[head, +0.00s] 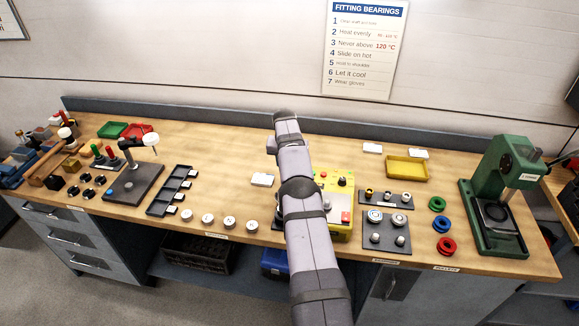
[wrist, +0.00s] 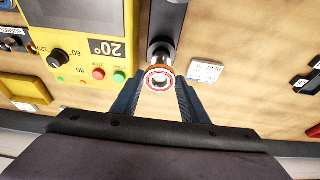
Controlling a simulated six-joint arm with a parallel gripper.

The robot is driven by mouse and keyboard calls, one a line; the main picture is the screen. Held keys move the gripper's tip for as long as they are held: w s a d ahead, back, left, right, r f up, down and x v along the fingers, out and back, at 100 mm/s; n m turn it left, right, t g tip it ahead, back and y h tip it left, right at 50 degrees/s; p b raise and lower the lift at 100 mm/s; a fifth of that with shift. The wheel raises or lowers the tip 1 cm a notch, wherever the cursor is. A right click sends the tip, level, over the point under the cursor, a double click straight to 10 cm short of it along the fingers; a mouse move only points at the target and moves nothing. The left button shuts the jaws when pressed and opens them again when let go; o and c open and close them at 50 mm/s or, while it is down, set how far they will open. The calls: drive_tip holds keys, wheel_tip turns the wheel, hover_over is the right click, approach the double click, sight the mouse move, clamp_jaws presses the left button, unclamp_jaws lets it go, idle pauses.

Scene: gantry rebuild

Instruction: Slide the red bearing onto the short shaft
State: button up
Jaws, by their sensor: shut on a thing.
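In the head view my arm hides the gripper and the held bearing.
The yellow heater (head: 340,230) stands close right of my arm; its panel (wrist: 85,62) reads 20°. A dark bearing plate (head: 387,248), a red ring (head: 445,246) and a green press (head: 492,180) stand farther right. White discs (head: 229,223) line the front edge left of my arm.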

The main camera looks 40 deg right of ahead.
drive_tip(key=shift+f+b, duration=0.4)
drive_tip(key=shift+f, duration=0.05)
idle(0.5)
drive_tip(key=o, duration=1.2)
drive_tip(key=shift+o, duration=0.2)
drive_tip(key=shift+r, duration=0.15)
drive_tip(key=shift+b+v, duration=0.95)
drive_tip(key=shift+b, duration=0.1)
drive_tip(key=shift+b+v, duration=1.2)
drive_tip(key=shift+v, duration=1.35)
drive_tip(key=shift+a, duration=0.1)
